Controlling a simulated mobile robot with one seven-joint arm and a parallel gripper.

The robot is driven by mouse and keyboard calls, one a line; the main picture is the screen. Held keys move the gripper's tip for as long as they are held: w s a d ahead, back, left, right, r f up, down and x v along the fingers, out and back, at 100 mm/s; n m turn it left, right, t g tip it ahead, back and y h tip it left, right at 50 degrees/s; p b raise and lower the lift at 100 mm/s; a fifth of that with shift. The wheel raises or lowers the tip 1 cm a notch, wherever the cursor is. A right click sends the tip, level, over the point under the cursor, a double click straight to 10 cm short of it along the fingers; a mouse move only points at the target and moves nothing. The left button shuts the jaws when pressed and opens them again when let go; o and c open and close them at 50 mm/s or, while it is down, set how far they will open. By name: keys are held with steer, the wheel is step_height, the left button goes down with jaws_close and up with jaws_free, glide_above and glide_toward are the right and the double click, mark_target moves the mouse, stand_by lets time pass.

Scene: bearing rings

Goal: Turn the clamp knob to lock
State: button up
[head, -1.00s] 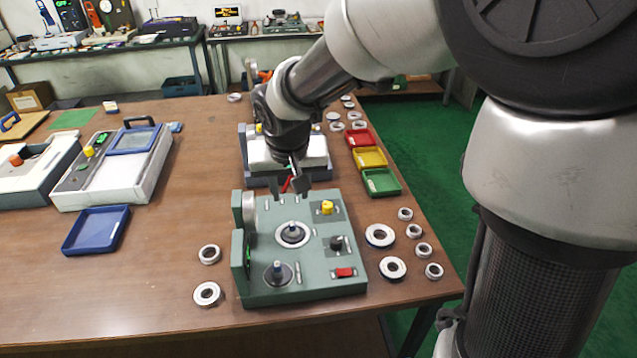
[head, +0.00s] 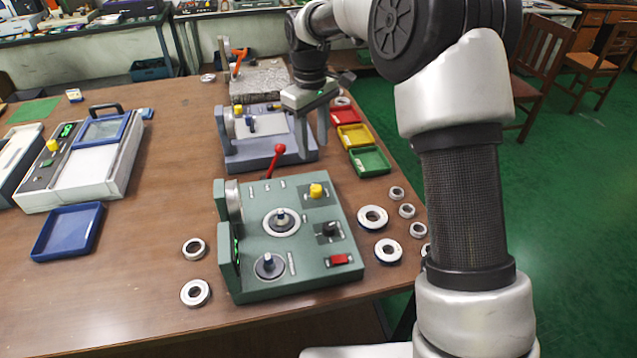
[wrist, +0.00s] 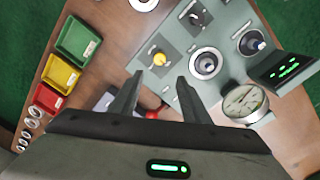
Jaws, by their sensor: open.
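A green fixture (head: 300,265) stands near the table's front right. On its top are a yellow knob (head: 317,190), a black knob (head: 329,229), a red switch (head: 340,260) and two spindles, one ringed in white (head: 281,222). I cannot read which knob is the clamp knob. The yellow knob also shows in the wrist view (wrist: 159,59), just beyond the fingertips, with the black knob (wrist: 197,17) farther off. My gripper (head: 313,150) is open and empty, fingers down, behind the green fixture and touching no knob. Its fingers also show in the wrist view (wrist: 159,80).
A red-balled lever (head: 279,149) rises at the fixture's rear. A blue-grey fixture (head: 262,155) stands behind. Red (head: 347,112), yellow (head: 354,137) and green (head: 370,160) trays line the right edge. Several bearing rings lie around.

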mark_target(316, 188)
steer(key=f, duration=0.4)
steer(key=f+b, duration=0.1)
steer(key=f, duration=0.9)
steer(key=shift+w+d+f, duration=0.1)
steer(key=shift+w+d, duration=0.1)
steer(key=shift+w, duration=0.05)
steer(key=c, duration=1)
